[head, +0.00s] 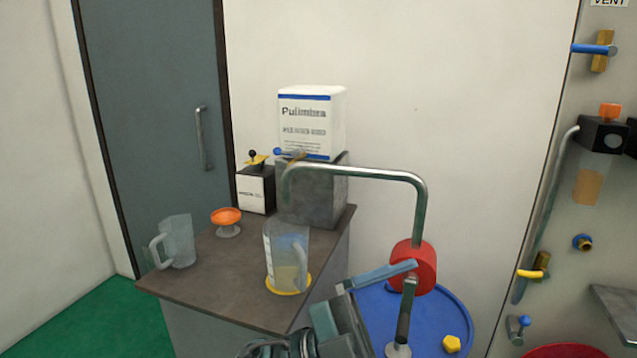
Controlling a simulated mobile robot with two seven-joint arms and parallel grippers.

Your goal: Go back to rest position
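One of my grippers (405,268), apparently the left, is at the bottom middle in the head view. Its arm comes up from the bottom edge, left of centre. A blue-grey finger-like part reaches up and right to the red cylinder (424,262) at the end of a bent metal pipe (360,174). I cannot tell whether it touches the cylinder or only overlaps it in the picture. The other finger is not clear. My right gripper is not in view.
A brown-topped counter (220,275) holds a clear jug (178,242), an orange-topped dish (226,217), a part-filled jug (288,250) on a yellow ring, and a white box (312,115) on a grey block. A blue round top (385,318) bears a yellow knob (451,344). A fixture-covered panel (560,220) stands right.

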